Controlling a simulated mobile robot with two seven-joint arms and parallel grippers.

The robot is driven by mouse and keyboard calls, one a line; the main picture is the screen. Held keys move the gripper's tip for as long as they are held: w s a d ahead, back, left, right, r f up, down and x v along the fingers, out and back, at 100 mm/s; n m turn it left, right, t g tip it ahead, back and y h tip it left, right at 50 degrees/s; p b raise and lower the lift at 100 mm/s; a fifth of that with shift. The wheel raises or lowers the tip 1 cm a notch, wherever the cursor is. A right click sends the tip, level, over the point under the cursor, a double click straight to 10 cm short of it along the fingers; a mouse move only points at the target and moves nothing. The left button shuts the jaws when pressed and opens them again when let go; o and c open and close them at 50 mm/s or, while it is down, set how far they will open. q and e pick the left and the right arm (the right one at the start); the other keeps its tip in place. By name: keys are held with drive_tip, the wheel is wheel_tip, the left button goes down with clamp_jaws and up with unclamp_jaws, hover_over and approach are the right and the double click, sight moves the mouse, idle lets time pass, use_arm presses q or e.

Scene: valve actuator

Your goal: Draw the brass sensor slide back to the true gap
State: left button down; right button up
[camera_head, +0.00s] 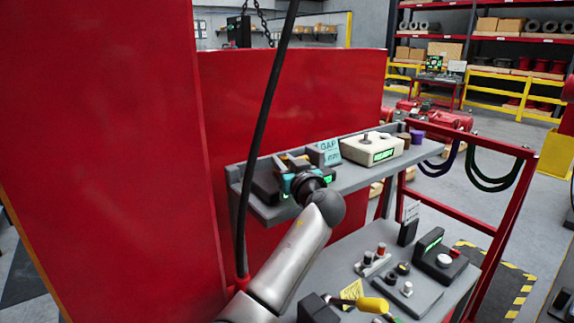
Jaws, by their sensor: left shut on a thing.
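My left gripper (294,180) is at the left end of the grey upper shelf, over a dark fixture (265,182). It is shut on the brass sensor slide, which my wrist mostly hides. A small brown-orange part (295,163) shows just beyond the gripper; I cannot tell whether it belongs to the slide. A pale card marked GAP (329,153) stands to the right of the fixture. A cream box with a green display (372,149) sits farther right; its reading is too small to tell. My right gripper is not in view.
Tall red panels (300,95) stand behind and to the left. A black hose (262,130) hangs close left of the fixture. The lower bench (345,250) holds knobs, a small display unit (437,257) and a yellow-handled tool (372,304). A red frame (500,215) stands at right.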

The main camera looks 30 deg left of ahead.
use_arm(q)
drive_tip(key=c, duration=1)
unclamp_jaws()
drive_tip(key=b+v, duration=0.3)
drive_tip(key=v, duration=1.2)
drive_tip(key=shift+s+d+b, duration=0.1)
drive_tip(key=shift+b, duration=0.3)
drive_tip(key=shift+f, duration=0.15)
